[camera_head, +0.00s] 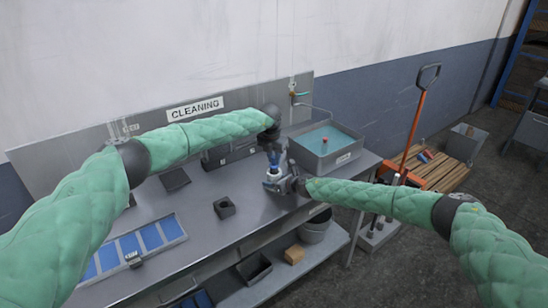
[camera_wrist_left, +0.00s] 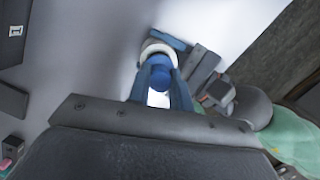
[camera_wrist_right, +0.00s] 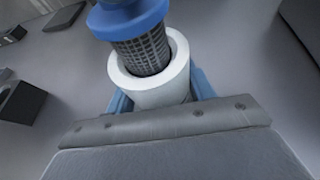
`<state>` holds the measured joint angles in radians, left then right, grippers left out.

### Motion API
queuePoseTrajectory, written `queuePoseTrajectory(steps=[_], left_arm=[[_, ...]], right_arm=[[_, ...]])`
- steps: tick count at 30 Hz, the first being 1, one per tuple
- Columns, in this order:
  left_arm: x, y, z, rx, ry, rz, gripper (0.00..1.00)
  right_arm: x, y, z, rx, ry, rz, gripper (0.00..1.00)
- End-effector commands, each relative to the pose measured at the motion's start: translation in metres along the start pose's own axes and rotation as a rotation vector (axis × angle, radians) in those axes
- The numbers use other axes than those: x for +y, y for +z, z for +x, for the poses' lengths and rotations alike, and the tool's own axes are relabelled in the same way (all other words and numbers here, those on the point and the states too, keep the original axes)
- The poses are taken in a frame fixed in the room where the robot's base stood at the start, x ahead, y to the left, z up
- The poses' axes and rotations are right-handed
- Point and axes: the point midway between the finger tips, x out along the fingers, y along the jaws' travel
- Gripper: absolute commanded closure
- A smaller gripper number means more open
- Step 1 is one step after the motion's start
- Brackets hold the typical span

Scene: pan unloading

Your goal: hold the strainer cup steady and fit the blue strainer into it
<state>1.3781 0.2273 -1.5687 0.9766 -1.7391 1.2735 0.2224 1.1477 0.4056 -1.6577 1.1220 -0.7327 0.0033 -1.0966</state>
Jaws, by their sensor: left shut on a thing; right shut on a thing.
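The white strainer cup (camera_wrist_right: 140,93) stands upright between the blue fingers of my right gripper (camera_wrist_right: 162,98), which is shut on it. The blue strainer (camera_wrist_right: 125,20) has a blue top and a dark mesh body (camera_wrist_right: 143,55). Its mesh end is partly inside the cup's mouth, slightly tilted, with the blue top above the rim. My left gripper (camera_head: 272,160) is shut on the strainer from above, which also shows in the left wrist view (camera_wrist_left: 161,68). The cup's rim (camera_wrist_left: 155,48) shows past it. The mesh's lower end is hidden inside the cup.
A grey basin of water (camera_head: 357,155) stands right of the grippers on the metal bench (camera_head: 190,200). A small dark square holder (camera_head: 224,208) is left of them. A tray with blue panels (camera_head: 175,228) lies at the bench's left. The bench between is mostly clear.

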Motion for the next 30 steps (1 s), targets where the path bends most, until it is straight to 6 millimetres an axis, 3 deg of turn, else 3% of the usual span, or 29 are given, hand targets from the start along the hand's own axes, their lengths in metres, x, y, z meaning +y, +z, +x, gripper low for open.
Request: queuePoseTrajectory(steps=[1,30], left_arm=[[0.0,0.0,0.002,0.0,0.0,0.0,1.0],[0.0,-0.002,0.012,-0.001,0.0,0.0,1.0]], right_arm=[[0.002,-0.012,0.0,0.011,0.004,0.002,0.73],[0.002,-0.011,0.0,0.011,0.003,0.002,0.73]])
